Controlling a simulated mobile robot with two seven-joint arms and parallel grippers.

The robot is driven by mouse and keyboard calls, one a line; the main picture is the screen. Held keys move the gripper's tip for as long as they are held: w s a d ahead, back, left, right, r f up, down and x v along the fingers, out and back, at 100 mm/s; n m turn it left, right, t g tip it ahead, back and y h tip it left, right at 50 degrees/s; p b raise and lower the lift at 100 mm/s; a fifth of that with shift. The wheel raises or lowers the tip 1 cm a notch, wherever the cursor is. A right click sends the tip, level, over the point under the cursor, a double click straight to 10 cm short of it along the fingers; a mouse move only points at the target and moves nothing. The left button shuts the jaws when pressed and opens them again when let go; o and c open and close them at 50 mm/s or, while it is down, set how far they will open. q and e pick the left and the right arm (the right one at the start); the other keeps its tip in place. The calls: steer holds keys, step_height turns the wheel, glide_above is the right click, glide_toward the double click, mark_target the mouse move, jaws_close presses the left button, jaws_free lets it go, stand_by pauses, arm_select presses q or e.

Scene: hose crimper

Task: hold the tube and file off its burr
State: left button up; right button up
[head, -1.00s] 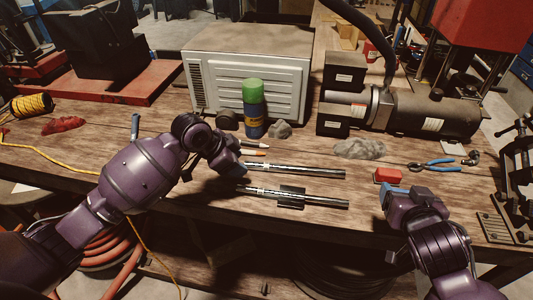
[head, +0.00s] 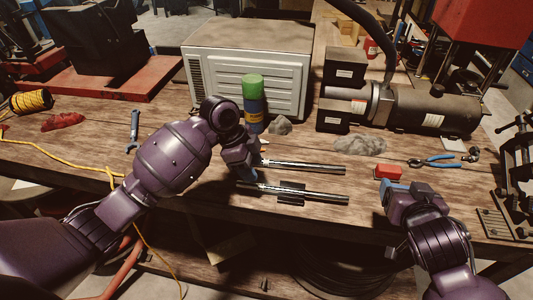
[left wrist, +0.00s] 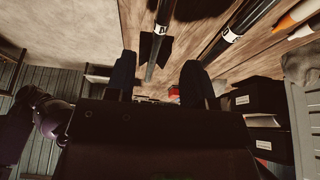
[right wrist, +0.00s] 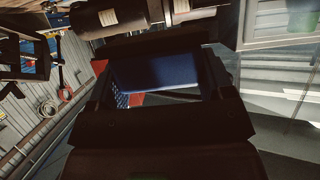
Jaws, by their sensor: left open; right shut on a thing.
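My left gripper (head: 243,174) is open at the left end of the tubes, low over the bench. In the left wrist view the front tube (left wrist: 156,45) lines up with the gap between its fingers (left wrist: 158,72); contact cannot be told. My right gripper (head: 393,187) is shut on a red piece (head: 388,172) at the right. The burr is too small to see.
Blue pliers (head: 438,161) lie at the right, a wrench (head: 134,125) at the left. A crimper (head: 430,110) stands at the back right. Bench between tubes and right gripper is clear.

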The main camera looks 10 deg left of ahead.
mark_target(263, 185)
arm_select(q)
steer(key=shift+x, duration=3.45)
steer(key=shift+c, duration=0.5)
jaws_close()
